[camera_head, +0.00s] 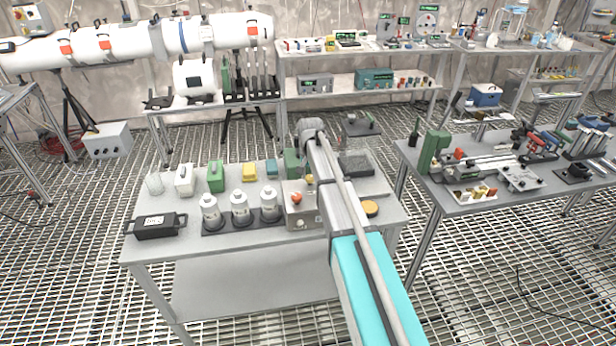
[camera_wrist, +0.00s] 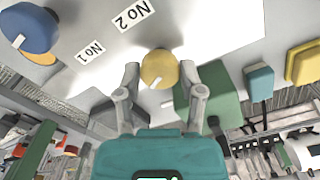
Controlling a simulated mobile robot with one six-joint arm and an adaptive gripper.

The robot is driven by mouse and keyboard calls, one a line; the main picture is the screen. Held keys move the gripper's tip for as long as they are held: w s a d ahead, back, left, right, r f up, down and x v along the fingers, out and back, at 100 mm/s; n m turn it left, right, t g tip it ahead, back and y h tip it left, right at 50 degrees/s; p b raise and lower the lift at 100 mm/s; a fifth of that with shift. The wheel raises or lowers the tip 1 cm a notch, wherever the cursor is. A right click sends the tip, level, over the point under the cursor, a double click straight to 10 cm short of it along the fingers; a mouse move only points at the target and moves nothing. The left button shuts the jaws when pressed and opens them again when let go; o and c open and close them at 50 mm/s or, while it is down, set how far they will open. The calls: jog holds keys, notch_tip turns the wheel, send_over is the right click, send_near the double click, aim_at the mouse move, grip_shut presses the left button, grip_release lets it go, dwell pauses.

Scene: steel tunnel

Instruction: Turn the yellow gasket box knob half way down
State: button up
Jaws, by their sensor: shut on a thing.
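The yellow knob (camera_wrist: 158,69) is round, with a white pointer mark on its lower left side in the wrist view. It sits on the pale face of a box (camera_wrist: 215,28) with labels No 1 and No 2. My gripper (camera_wrist: 159,72) has one finger on each side of the knob and is shut on it. In the head view the grey box (camera_head: 300,219) stands on the middle table, with the small yellow knob (camera_head: 309,180) at its top edge and an orange-red knob (camera_head: 296,198) on its front. My arm partly hides the box and gripper there.
A blue knob (camera_wrist: 28,28) is at the upper left of the wrist view. A green block (camera_wrist: 203,95) is close beside my right finger. Several white bottles (camera_head: 239,208) stand left of the box. A yellow-topped round item (camera_head: 370,208) lies to its right.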

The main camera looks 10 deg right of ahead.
jog(key=m, duration=0.5)
jog(key=shift+s, duration=0.2)
jog(key=shift+m, duration=0.3)
jog(key=o, duration=1)
jog(key=shift+a, duration=0.1)
jog(key=shift+o, duration=0.8)
jog(key=shift+w, duration=0.1)
